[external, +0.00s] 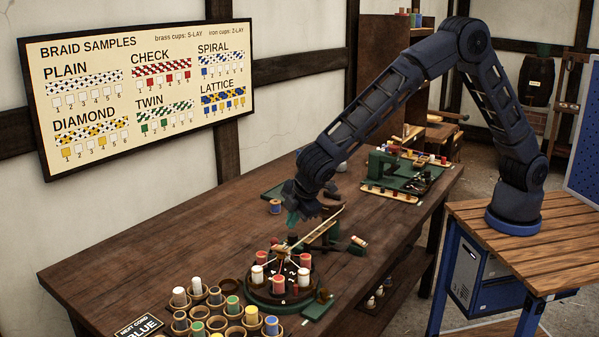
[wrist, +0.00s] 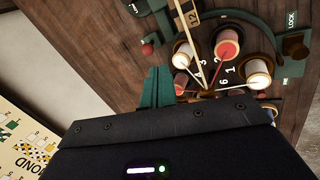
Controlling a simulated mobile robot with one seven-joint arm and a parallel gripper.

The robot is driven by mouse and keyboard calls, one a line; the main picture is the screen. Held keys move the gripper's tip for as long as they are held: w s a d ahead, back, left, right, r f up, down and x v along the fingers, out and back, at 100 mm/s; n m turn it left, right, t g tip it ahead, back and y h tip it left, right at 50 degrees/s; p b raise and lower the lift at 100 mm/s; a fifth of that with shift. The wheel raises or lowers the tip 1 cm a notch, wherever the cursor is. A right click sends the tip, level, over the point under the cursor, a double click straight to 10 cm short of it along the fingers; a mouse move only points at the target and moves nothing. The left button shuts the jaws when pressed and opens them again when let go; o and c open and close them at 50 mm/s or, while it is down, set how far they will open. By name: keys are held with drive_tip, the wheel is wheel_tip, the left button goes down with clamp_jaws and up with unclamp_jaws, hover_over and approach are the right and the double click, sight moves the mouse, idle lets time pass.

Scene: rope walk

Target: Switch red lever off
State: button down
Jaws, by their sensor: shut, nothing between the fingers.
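My gripper (external: 297,212) hangs over the workbench, behind the round braiding stand (external: 283,290) in the external view. Its teal fingers (wrist: 157,88) are together and empty in the wrist view. A small dull-red ball (wrist: 147,49) lies just beyond the fingertips, apart from them, beside a green fitting (wrist: 140,8). I cannot tell for sure that this ball is the red lever's knob. A green plate marked LOCK (wrist: 291,20) with a dark round knob (wrist: 297,52) is at the right. No lever's on or off marking is readable, and my wrist housing hides the lower wrist view.
Cups of coloured bobbins (external: 215,318) stand at the front. A green machine (external: 385,165) is farther back. The bench's left part (external: 150,255) is clear.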

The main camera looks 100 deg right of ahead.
sight(275, 239)
drive_tip(key=x, duration=0.9)
drive_tip(key=shift+w+d+f, duration=0.15)
drive_tip(key=shift+f, duration=0.1)
drive_tip(key=shift+d, duration=0.1)
drive_tip(key=shift+w+r, duration=0.15)
drive_tip(key=shift+w+d+r+g+y, duration=0.2)
drive_tip(key=shift+d+g+y, duration=0.1)
drive_tip(key=shift+g+y, duration=0.15)
drive_tip(key=shift+w+d+r+g+y, duration=0.35)
drive_tip(key=shift+w+d+g+y, duration=0.35)
drive_tip(key=shift+g+y, duration=0.15)
drive_tip(key=shift+w+d+r+g+y, duration=0.2)
drive_tip(key=shift+w+d+g+y, duration=0.65)
drive_tip(key=shift+g+y, duration=0.25)
drive_tip(key=shift+w+d, duration=0.2)
drive_tip(key=shift+d, duration=0.05)
drive_tip(key=shift+w+d+r, duration=0.1)
drive_tip(key=shift+w, duration=0.05)
